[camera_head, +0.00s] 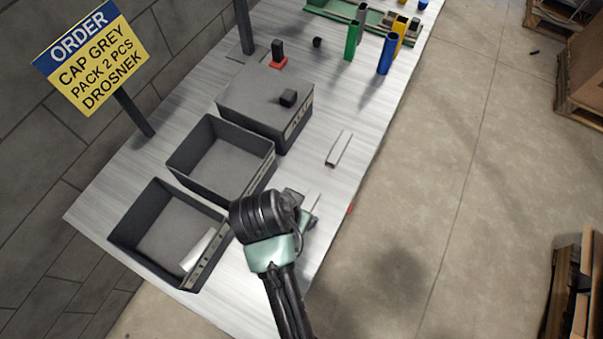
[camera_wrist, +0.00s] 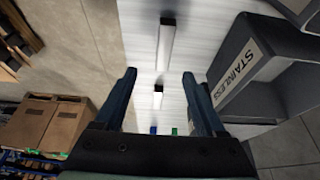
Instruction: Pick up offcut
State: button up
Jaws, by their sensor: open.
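A pale, narrow offcut bar (camera_head: 339,149) lies on the table beside the far box in the head view. The wrist view shows a pale bar (camera_wrist: 166,42) on the table, beyond my fingertips, and a smaller pale piece with a dark end (camera_wrist: 158,97) seen between the fingers. I cannot tell which of these matches the bar in the head view. My gripper (camera_wrist: 160,78) is open and empty, with a blue finger on each side. In the head view my wrist hides part of the table near the front bins.
Dark bins stand along the left: a near one (camera_head: 120,235) holding a pale piece (camera_head: 203,248), a middle one (camera_head: 180,150) and a far box (camera_head: 250,92) with a dark block on top. Green (camera_head: 351,40) and blue (camera_head: 385,54) tubes stand at the back. The table's right edge drops to floor.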

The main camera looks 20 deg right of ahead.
send_near(312, 198)
jog(key=s+f, duration=0.1)
jog(key=s+a+f, duration=0.1)
jog(key=f, duration=0.1)
jog(key=shift+a+f, duration=0.1)
jog(key=shift+a, duration=0.1)
jog(key=shift+w+a+x, duration=0.15)
jog(key=shift+x, duration=1.2)
jog(key=shift+w+a+x, duration=0.15)
jog(key=shift+x, duration=1.15)
grip_shut()
